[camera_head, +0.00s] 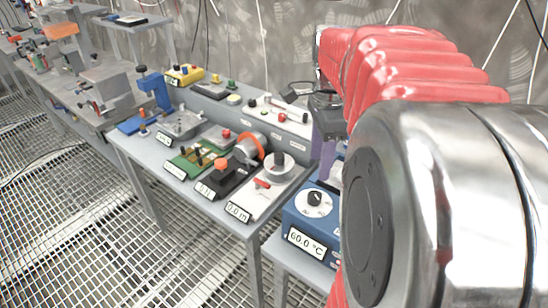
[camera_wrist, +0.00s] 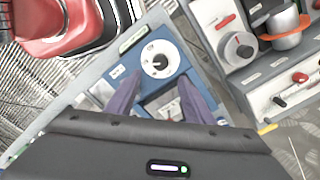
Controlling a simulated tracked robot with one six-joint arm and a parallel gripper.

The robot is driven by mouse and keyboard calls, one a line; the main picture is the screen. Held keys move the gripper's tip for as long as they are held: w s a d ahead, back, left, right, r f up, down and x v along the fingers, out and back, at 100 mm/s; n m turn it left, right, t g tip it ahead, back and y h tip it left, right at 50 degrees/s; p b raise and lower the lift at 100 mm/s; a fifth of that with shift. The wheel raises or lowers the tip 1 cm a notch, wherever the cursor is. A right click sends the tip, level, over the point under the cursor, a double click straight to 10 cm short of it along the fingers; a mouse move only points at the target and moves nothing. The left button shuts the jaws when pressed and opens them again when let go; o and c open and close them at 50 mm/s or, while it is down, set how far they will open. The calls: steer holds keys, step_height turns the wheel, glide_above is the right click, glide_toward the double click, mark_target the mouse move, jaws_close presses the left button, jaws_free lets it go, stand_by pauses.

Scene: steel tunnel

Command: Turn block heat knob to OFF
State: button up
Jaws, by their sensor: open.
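The blue block heater (camera_head: 322,222) stands at the right end of the bench in the head view, its front display (camera_head: 306,243) reading 60.0 °C. Its black heat knob (camera_head: 314,198) sits on a round white dial on the top face. In the wrist view the knob (camera_wrist: 159,60) and white dial are in plain sight, just beyond the fingertips. My gripper (camera_wrist: 160,88) is open and empty, with its two purple fingers apart over the blue housing. I see no contact with the knob. Too small to tell which mark the knob points at.
A grey panel with another round dial (camera_head: 278,164), a red lever and a metal pot with an orange band stands to the left of the heater. The bench (camera_head: 150,165) carries several other devices. My red and silver arm hides the right side of the head view.

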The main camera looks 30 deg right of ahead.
mark_target(314, 196)
step_height(314, 196, down, 11)
steer(key=shift+f, duration=0.15)
stand_by(0.4)
steer(key=shift+c, duration=0.3)
steer(key=c, duration=0.9)
steer(key=shift+a, duration=0.25)
steer(key=shift+c, duration=0.5)
steer(key=shift+d, duration=0.15)
